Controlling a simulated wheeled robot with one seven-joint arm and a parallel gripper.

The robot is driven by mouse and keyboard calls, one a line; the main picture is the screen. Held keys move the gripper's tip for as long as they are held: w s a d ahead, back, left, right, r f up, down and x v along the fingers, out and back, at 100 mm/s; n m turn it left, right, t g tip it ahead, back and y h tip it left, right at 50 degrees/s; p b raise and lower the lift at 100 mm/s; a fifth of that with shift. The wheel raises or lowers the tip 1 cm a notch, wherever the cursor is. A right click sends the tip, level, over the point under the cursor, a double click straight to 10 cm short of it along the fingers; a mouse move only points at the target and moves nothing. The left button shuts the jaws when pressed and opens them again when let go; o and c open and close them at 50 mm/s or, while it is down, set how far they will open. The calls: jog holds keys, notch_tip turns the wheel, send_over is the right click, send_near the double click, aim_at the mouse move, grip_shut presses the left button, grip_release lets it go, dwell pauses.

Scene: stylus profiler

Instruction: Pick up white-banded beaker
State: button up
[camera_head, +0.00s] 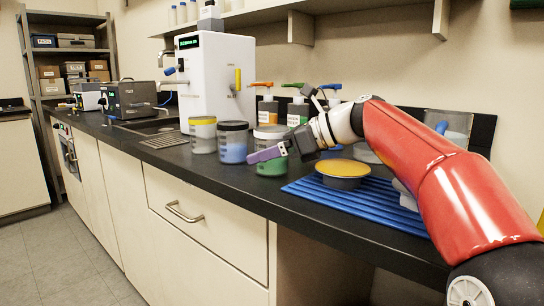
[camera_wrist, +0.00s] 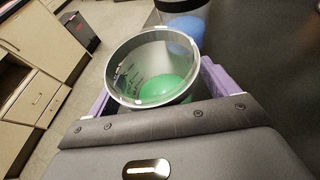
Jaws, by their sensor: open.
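The white-banded beaker (camera_head: 270,183) is a clear cup with a pale rim and green contents. It stands upright near the front edge of the dark counter. My gripper (camera_head: 268,153) is at the beaker's upper part, with one purple finger across its near side. In the wrist view the beaker (camera_wrist: 152,70) sits between the two spread purple fingers of my gripper (camera_wrist: 157,82). The fingers are open around it; I cannot tell whether either touches it. The far finger is hidden in the head view.
A dark-banded beaker with blue contents (camera_head: 233,142) stands close on the left, also seen in the wrist view (camera_wrist: 184,22). A yellow-banded beaker (camera_head: 203,135) is further left. A yellow-topped bowl (camera_head: 343,170) sits on a blue ribbed mat (camera_head: 350,207) at right. Pump bottles stand behind.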

jog(key=c, duration=1.2)
jog(key=shift+r, duration=0.15)
notch_tip(320, 180, up, 10)
jog(key=p, duration=0.4)
